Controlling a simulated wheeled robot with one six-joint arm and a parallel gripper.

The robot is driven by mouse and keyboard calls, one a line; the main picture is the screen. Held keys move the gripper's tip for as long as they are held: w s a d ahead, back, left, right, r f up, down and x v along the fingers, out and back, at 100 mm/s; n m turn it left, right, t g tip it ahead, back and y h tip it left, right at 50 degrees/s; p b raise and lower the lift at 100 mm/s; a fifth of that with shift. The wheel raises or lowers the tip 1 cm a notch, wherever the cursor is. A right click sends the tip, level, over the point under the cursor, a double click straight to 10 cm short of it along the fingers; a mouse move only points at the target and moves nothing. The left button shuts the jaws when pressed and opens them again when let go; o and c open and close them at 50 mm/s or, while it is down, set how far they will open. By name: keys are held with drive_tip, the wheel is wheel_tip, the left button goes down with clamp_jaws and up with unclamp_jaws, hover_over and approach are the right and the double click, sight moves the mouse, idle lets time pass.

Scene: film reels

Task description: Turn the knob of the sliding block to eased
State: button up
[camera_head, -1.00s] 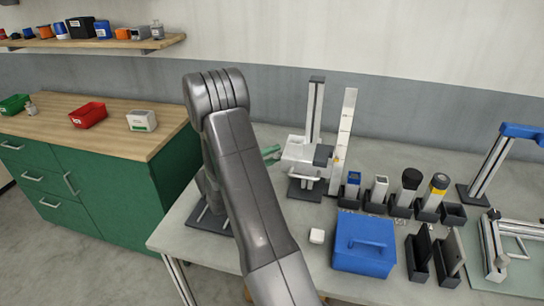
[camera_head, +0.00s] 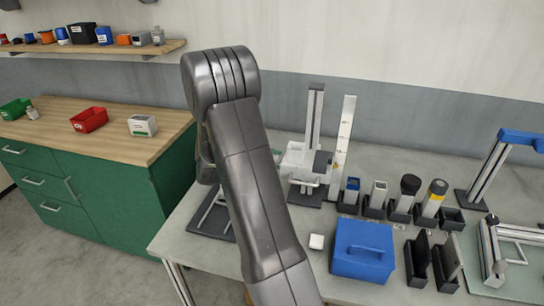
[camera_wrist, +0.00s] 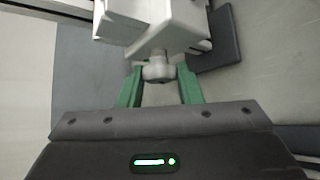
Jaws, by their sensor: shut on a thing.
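The sliding block (camera_head: 297,156) is a white block on an upright metal post stand on the grey table, just right of my arm in the head view. In the wrist view the white block (camera_wrist: 165,22) fills the top. Its grey round knob (camera_wrist: 158,70) sticks out towards me on a short stem. My gripper (camera_wrist: 159,80) has its green fingers on either side of the knob and is shut on it. In the head view my arm hides most of the gripper and the knob. I cannot read any knob marking.
A tall pale scale strip (camera_head: 341,148) stands right of the block. Several dark holders with bottles (camera_head: 404,197) stand further right. A wire-framed stand (camera_head: 212,218) is left of my arm.

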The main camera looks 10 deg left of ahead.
drive_tip(key=shift+r+n+g+p, duration=0.1)
drive_tip(key=shift+n+g+p, duration=0.3)
drive_tip(key=shift+g+p, duration=0.3)
drive_tip(key=o, duration=1)
drive_tip(key=shift+c, duration=0.2)
drive_tip(key=shift+w, duration=0.1)
wheel_tip(320, 180, up, 10)
drive_tip(key=b, duration=0.1)
drive_tip(key=shift+b, duration=0.35)
